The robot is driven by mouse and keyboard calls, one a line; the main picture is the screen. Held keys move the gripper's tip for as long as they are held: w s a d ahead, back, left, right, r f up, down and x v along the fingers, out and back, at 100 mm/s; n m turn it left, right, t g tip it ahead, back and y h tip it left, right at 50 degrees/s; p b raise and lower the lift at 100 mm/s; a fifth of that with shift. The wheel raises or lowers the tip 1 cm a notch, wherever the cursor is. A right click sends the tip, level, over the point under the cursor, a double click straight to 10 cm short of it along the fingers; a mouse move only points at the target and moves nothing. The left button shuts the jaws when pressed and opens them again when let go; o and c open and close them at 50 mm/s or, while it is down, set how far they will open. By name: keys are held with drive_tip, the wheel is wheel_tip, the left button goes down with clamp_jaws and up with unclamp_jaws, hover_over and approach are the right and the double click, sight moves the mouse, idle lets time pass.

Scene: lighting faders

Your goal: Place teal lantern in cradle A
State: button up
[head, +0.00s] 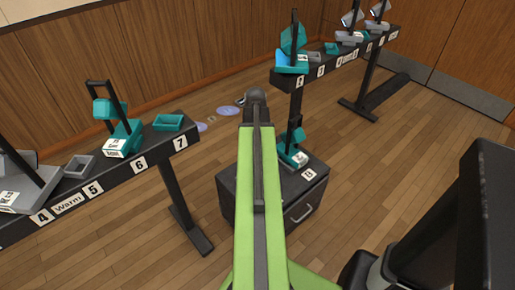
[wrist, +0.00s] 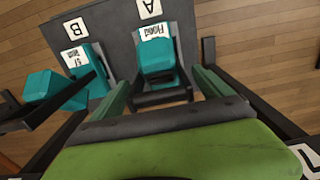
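In the wrist view, a teal lantern (wrist: 156,58) with a label reading Flood stands at the place marked A. Its dark yoke (wrist: 162,97) rises toward the camera. The cradle under it is mostly hidden. My gripper (wrist: 162,76) has its two green fingers spread on either side of the lantern, with narrow gaps visible at the teal body. A second teal lantern (wrist: 88,62) stands at the place marked B, its head (wrist: 42,87) tilted out to the left. In the head view my arm hides the gripper and place A.
In the head view, the dark cabinet (head: 270,216) carries the B lantern (head: 290,148). A numbered rail (head: 115,180) at left holds a teal lantern (head: 122,133) near 6. Another rail (head: 336,65) at back right holds more lanterns. Wooden floor (head: 118,252) is open at left front.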

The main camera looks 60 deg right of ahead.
wheel_tip(320, 180, up, 12)
drive_tip(key=p, duration=1.2)
drive_tip(key=shift+r, duration=0.25)
drive_tip(key=shift+f, duration=0.15)
drive_tip(key=shift+w+a, duration=0.15)
drive_tip(key=w+a+n, duration=0.2)
drive_tip(key=w+a, duration=1.4)
drive_tip(key=a, duration=0.5)
drive_tip(key=w+a, duration=0.2)
drive_tip(key=a, duration=1.2)
drive_tip(key=w+a+n, duration=0.1)
drive_tip(key=w+a, duration=0.2)
drive_tip(key=a, duration=1.1)
drive_tip(key=shift+a+n, duration=0.2)
drive_tip(key=shift+n, duration=0.1)
